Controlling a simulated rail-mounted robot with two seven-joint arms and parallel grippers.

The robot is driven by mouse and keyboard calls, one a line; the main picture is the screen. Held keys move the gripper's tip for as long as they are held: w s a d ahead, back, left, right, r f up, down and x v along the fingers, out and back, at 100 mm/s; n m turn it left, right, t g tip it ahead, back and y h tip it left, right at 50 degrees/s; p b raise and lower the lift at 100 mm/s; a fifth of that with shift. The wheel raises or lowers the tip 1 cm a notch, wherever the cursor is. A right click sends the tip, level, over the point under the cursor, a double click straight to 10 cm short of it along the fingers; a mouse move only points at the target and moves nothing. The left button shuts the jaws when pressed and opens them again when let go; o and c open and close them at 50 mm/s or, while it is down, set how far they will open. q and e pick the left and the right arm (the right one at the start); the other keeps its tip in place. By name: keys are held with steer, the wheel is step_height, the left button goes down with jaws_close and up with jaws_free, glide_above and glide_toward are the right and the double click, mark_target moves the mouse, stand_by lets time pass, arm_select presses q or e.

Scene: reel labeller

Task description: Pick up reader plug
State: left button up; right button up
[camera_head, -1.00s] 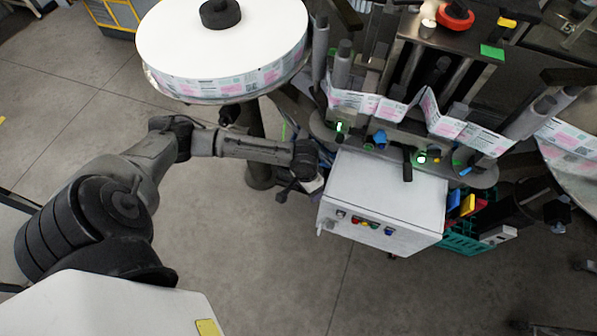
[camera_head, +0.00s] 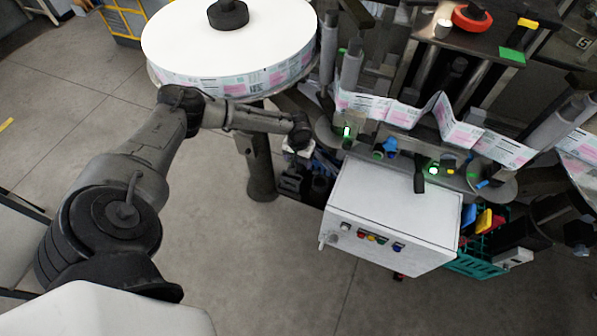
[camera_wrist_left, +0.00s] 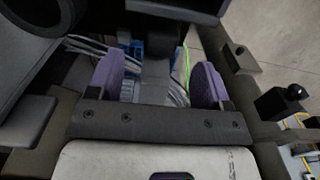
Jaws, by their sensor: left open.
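My left gripper (camera_head: 299,150) is at the end of the arm from the left, low beside the white control box; its fingers are hard to make out in the head view. In the left wrist view its two purple finger pads stand well apart, so the gripper (camera_wrist_left: 155,82) is open. Between and behind the pads are a grey block, blue connector-like parts (camera_wrist_left: 136,50), grey cables (camera_wrist_left: 90,47) and a green wire (camera_wrist_left: 187,65). I cannot tell which of these is the reader plug, and I see nothing clearly gripped. My right gripper is not in view.
The white control box (camera_head: 390,205) with coloured buttons stands just right of the gripper. A large white label reel (camera_head: 225,45) is above the arm. The label web (camera_head: 400,112) runs along the machine. A teal crate (camera_head: 472,262) is at right. Floor is clear at lower middle.

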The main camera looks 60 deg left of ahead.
mark_target(298, 166)
arm_select(q)
steer(key=shift+a+f+b, duration=0.15)
steer(key=shift+f+b, duration=0.2)
steer(key=shift+f, duration=2.85)
steer(key=c, duration=1)
steer(key=shift+c, duration=0.2)
steer(key=shift+r, duration=0.1)
